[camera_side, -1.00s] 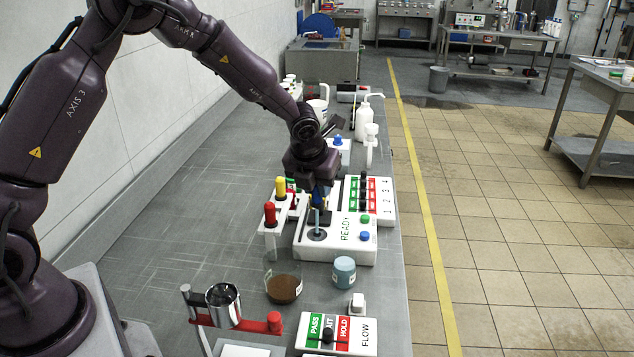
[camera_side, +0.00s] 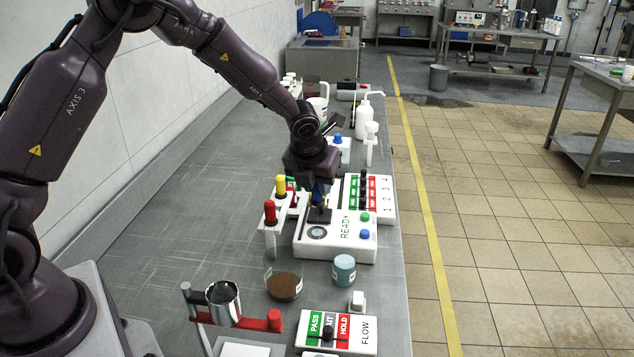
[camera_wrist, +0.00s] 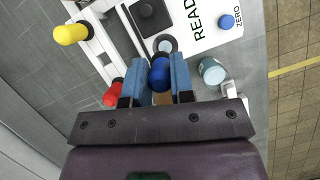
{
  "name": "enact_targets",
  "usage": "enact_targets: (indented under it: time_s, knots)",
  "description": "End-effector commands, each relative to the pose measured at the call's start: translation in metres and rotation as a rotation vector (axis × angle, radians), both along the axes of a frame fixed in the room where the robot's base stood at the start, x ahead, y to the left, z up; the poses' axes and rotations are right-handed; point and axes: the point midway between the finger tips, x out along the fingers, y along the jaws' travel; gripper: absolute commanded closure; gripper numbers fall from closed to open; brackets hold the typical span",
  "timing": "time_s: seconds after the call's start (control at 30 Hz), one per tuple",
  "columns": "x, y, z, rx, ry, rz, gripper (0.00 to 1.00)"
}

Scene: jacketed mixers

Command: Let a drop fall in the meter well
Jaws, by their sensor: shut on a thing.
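My gripper (camera_side: 318,197) is shut on a blue dropper bulb (camera_wrist: 160,73), which sits between its blue fingers in the wrist view. In the side view the gripper is low over the white meter (camera_side: 345,250), behind the round meter well (camera_side: 316,233). The well also shows in the wrist view (camera_wrist: 166,45), just beyond the bulb, with a pale grey centre and a dark rim. A dark square plate (camera_side: 320,215) lies behind the well. The dropper's stem is not visible in the side view, and I cannot tell where its tip is.
A white rack with a yellow bulb (camera_side: 281,186) and a red bulb (camera_side: 269,212) stands left of the meter. A beaker of brown material (camera_side: 284,287), a pale blue jar (camera_side: 344,270) and a metal cup (camera_side: 223,300) stand in front. The left bench is clear.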

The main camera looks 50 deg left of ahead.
Motion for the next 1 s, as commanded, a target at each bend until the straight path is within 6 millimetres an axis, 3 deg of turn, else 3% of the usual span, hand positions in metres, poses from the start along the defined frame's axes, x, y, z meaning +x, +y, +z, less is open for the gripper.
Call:
enact_targets:
  time_s: [0.33,1.0]
  knots:
    - [0.0,0.0,0.004,-0.001,-0.002,0.001,0.99]
    - [0.0,0.0,0.051,0.0,-0.003,0.001,0.99]
